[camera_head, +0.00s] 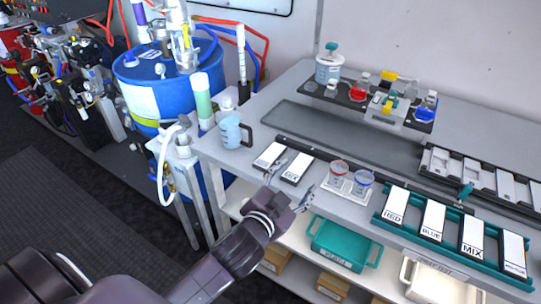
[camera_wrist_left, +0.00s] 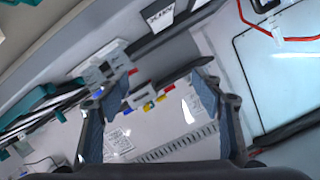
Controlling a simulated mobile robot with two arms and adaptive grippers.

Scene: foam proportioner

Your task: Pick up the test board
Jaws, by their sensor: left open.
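Two boards with white labels lie at the bench's front edge, a left one (camera_head: 269,155) and a right one (camera_head: 297,171) whose label seems to read MIX. More labelled boards, RED (camera_head: 396,205), BLUE (camera_head: 433,219), MIX (camera_head: 472,237) and a fourth (camera_head: 514,253), sit in a teal rack. I cannot tell which is the test board. My left gripper (camera_head: 291,183) is open at the front edge, close to the right loose board; contact is unclear. In the left wrist view the open fingers (camera_wrist_left: 160,125) show nothing clearly held. My right gripper is not in view.
Two cups, red (camera_head: 339,172) and blue (camera_head: 362,181), stand in a holder right of my gripper. A blue jug (camera_head: 231,132) stands at the bench's left end. A teal bin (camera_head: 340,243) is on the shelf below. A long dark tray (camera_head: 345,130) lies behind.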

